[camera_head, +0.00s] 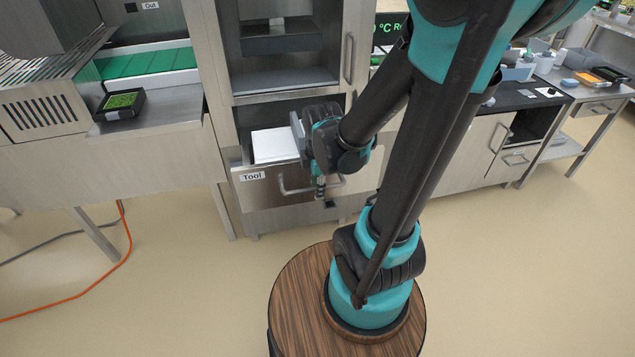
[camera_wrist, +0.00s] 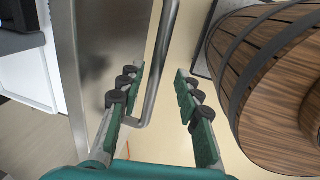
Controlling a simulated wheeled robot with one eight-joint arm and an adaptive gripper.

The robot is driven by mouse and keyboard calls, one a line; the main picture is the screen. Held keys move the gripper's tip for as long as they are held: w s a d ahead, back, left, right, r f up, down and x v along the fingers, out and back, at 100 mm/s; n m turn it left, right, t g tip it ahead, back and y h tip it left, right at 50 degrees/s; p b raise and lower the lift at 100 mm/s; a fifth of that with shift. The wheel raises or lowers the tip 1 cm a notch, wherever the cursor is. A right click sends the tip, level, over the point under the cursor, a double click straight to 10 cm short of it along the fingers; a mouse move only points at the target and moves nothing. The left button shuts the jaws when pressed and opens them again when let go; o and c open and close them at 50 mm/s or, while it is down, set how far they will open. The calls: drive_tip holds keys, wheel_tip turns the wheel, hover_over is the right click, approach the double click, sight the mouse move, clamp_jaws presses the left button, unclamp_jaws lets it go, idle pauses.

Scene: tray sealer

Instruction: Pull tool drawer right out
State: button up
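The tool drawer (camera_head: 285,187), with a "Tool" label on its steel front, stands partly out of the cabinet. Its front also shows in the wrist view (camera_wrist: 95,50). A white surface (camera_head: 275,145) is visible inside it. The bar handle (camera_head: 290,190) runs along the front. In the wrist view the handle (camera_wrist: 162,60) passes between the two green fingers of my gripper (camera_wrist: 158,78). The fingers are apart, with a clear gap on the right side of the bar. The bar looks closer to the left finger; contact cannot be told. My gripper (camera_head: 320,188) partly hides the handle in the head view.
An open cabinet bay (camera_head: 275,70) is above the drawer. A side shelf with a black tray of green contents (camera_head: 121,104) is at left. A counter (camera_head: 525,95) with a lower cabinet is at right.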

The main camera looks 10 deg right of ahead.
drive_tip(key=shift+r, duration=0.1)
wheel_tip(320, 180, up, 12)
drive_tip(key=s, duration=0.2)
drive_tip(key=shift+s+f, duration=0.2)
idle(0.4)
drive_tip(key=shift+f, duration=0.1)
idle(0.3)
drive_tip(key=d+f+m, duration=0.1)
drive_tip(key=f+m, duration=0.2)
drive_tip(key=m, duration=0.2)
drive_tip(key=d+f+m+t, duration=0.1)
drive_tip(key=f+m, duration=0.2)
drive_tip(key=m, duration=0.2)
drive_tip(key=d+f+m, duration=0.1)
drive_tip(key=f+m, duration=0.2)
drive_tip(key=m, duration=0.3)
drive_tip(key=shift+s+f+t, duration=0.2)
drive_tip(key=shift+s+t, duration=0.2)
drive_tip(key=shift+s+d+f+m, duration=0.15)
drive_tip(key=shift+f+m, duration=0.1)
drive_tip(key=shift+m, duration=0.25)
drive_tip(key=shift+s+d+f+m, duration=0.1)
drive_tip(key=shift+f+m, duration=0.1)
drive_tip(key=shift+m, duration=0.3)
